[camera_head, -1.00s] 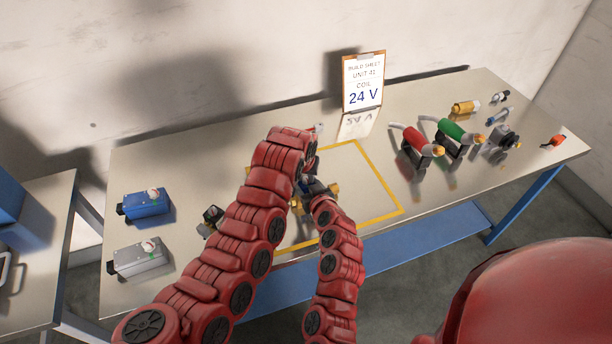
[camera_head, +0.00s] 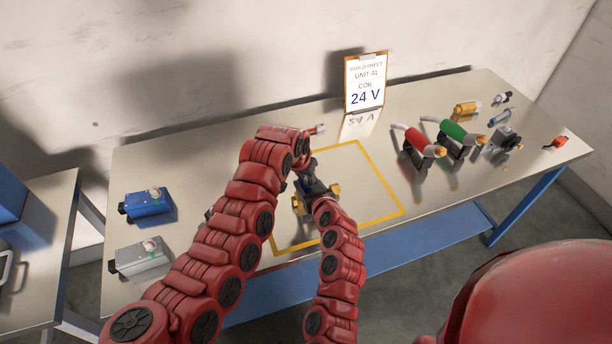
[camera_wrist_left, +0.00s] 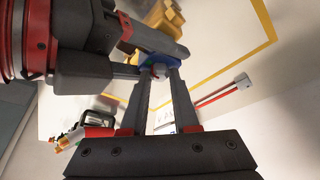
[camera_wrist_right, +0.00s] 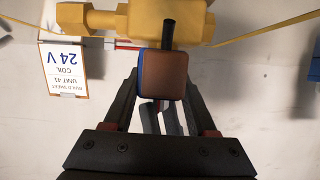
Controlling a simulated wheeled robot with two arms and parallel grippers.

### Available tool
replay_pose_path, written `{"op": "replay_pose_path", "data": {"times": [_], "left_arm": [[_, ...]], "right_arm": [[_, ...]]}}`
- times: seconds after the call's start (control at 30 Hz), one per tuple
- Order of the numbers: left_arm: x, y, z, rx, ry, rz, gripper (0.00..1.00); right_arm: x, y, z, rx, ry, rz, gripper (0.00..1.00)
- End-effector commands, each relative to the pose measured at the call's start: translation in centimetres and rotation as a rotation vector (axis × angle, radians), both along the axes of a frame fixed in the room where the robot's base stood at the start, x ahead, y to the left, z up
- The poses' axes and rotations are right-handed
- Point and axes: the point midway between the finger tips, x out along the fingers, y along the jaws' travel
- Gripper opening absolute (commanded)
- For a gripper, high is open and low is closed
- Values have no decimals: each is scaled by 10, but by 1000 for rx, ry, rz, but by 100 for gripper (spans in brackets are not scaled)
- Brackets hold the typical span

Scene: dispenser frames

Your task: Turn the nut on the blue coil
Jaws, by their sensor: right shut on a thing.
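The blue coil (camera_wrist_right: 170,75), with a brown face and a black stub, sits by the yellow valve body (camera_wrist_right: 205,22) in the right wrist view. My right gripper (camera_wrist_right: 166,92) is shut on the coil, a finger on each side. In the head view the valve body (camera_head: 327,198) is partly hidden by my right gripper (camera_head: 312,186). In the left wrist view my left gripper (camera_wrist_left: 164,78) has its fingertips apart at the blue coil (camera_wrist_left: 157,62). A small pale and red part, perhaps the nut, shows between them; contact is unclear.
A yellow outline (camera_head: 385,187) marks the work area. Red (camera_head: 420,142) and green (camera_head: 452,130) parts stand right of it. Blue (camera_head: 148,203) and grey (camera_head: 140,257) boxes stand left. The build sheet (camera_head: 364,82) reads "COIL 24 V".

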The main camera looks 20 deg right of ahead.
Motion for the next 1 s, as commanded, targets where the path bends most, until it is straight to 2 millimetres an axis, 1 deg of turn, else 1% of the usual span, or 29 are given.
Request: {"op": "replay_pose_path", "data": {"times": [0.03,0.13,0.17,0.43,0.57,0.73,0.8,1.0], "left_arm": [[0,0,0,0,0,1,38],[0,0,0,0,0,1,56],[0,0,0,0,0,1,58],[-1,0,1,0,1,0,58],[-3,1,7,0,0,-2,58],[-8,7,25,-4,2,2,58],[-10,9,36,-5,-4,2,58],[-17,17,61,-2,-3,1,58]], "right_arm": [[0,0,-1,-1,1,0,0],[0,0,-1,-1,1,0,0],[0,0,-1,-1,1,0,0],[0,0,-1,-1,1,0,0],[0,0,-1,-1,1,0,0],[0,0,-1,-1,1,0,0],[0,0,-1,-1,1,0,0],[0,0,0,-1,1,0,0]]}}
